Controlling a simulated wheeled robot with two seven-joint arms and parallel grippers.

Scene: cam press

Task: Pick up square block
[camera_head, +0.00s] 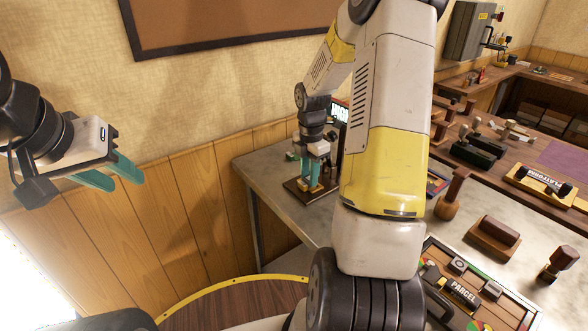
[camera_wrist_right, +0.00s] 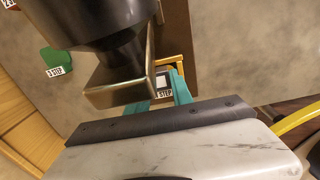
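A small block with a pale square face and a "STEP" label (camera_wrist_right: 163,83) lies between my right fingertips in the right wrist view. The press's brass-edged part covers some of it. My right gripper (camera_wrist_right: 158,98) has its teal fingers apart, one on each side of the block; contact is not clear. In the head view, my right gripper (camera_head: 308,170) points down over a dark base (camera_head: 298,193) on the grey bench, and the block cannot be made out. My left gripper (camera_head: 112,174) is raised at the left by the wall, teal fingers apart and empty.
A black cylinder (camera_wrist_right: 100,20) with a brass-edged block (camera_wrist_right: 120,88) stands close to my right fingers. A green "STEP" piece (camera_wrist_right: 57,60) lies on the grey surface. Wooden stamps (camera_head: 493,238) and a "PARCEL" panel (camera_head: 465,292) occupy the right bench.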

